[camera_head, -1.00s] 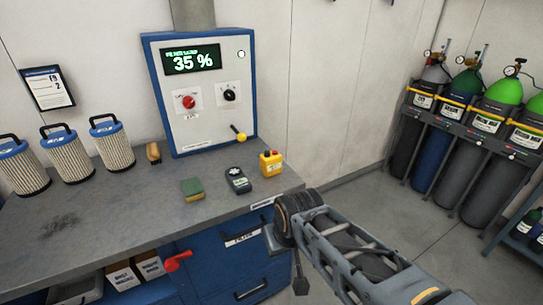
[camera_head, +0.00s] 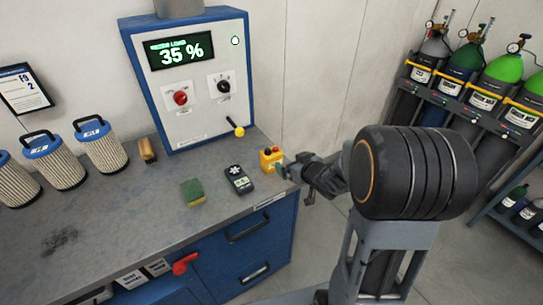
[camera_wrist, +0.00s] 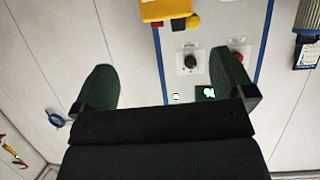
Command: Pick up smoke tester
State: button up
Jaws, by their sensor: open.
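A small yellow box (camera_head: 267,161) with a red knob and a dark knob, which looks like the smoke tester, stands at the right end of the grey workbench. My gripper (camera_head: 283,171) is just right of it at bench-edge height, partly overlapping its right side in the head view. In the wrist view the yellow box (camera_wrist: 168,10) is at the top edge, partly cut off. My gripper (camera_wrist: 163,85) shows there with two green-padded fingers wide apart and nothing between them. I cannot tell whether a fingertip touches the box.
A dark handheld meter (camera_head: 239,180) and a green-yellow sponge (camera_head: 193,192) lie left of the box. A control cabinet (camera_head: 191,85) reading 35 % stands behind. Filter cartridges (camera_head: 102,146) line the left. Gas cylinders (camera_head: 484,88) stand at the right wall.

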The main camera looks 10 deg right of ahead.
send_near(273, 153)
jog(key=shift+y, duration=0.4)
jog(key=x, duration=0.4)
jog(key=shift+w+d+f+p, duration=0.15)
jog(key=shift+w+f+p, duration=0.05)
jog(key=shift+f+p, duration=0.1)
jog(key=shift+p+x, duration=0.95)
jog(key=shift+x, duration=2.25)
jog(key=shift+r, duration=0.1)
jog(key=c, duration=1.2)
